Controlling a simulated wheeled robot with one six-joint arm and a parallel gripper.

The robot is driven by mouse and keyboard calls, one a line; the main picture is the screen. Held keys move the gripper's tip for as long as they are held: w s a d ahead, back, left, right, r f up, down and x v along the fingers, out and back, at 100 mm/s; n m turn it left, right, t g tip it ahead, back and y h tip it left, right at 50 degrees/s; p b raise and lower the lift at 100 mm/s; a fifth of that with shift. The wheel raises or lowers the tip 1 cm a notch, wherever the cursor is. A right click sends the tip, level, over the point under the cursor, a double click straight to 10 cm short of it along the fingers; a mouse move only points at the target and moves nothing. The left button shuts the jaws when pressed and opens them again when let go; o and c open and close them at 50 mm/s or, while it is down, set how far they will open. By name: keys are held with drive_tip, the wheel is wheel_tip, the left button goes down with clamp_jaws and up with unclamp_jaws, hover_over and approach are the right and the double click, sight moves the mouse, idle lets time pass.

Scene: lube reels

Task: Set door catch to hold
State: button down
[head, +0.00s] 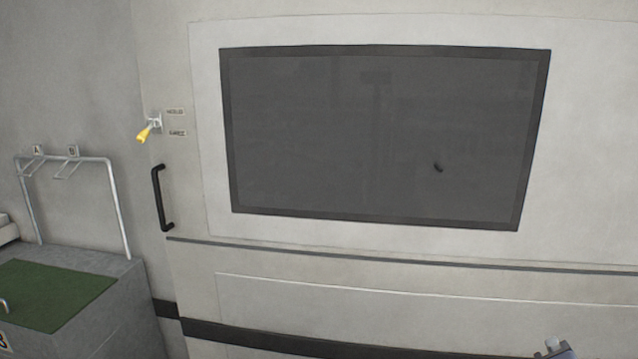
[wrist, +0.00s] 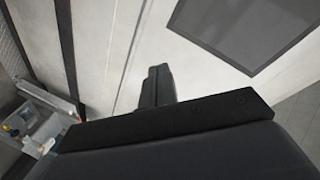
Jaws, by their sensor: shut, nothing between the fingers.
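The door catch (head: 149,128) is a small lever with a yellow grip on a pale metal mount, at the left edge of the pale door (head: 400,255) in the head view. Its yellow grip points down and to the left. Two small labels sit right of it, an upper one (head: 175,112) and a lower one (head: 178,133); I cannot read either. My gripper (wrist: 158,72) shows in the wrist view, fingers shut together and empty, apart from the catch. The catch cannot be made out in the wrist view.
A black vertical door handle (head: 161,198) is below the catch. A large dark window (head: 380,140) fills much of the door. At left stands a grey bench with a green mat (head: 55,295) and a metal rail (head: 115,200) with hooks.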

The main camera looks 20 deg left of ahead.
drive_tip(key=a+r+m+t+y+b, duration=0.2)
drive_tip(key=r+t+y, duration=0.4)
drive_tip(key=r+y, duration=0.4)
drive_tip(key=shift+s+a+r+y+b, duration=0.15)
drive_tip(key=shift+s+a+y+b, duration=0.25)
drive_tip(key=shift+a+y+b, duration=1.35)
drive_tip(key=shift+d+y+p, duration=0.45)
drive_tip(key=shift+y+p, duration=0.2)
drive_tip(key=shift+p, duration=0.25)
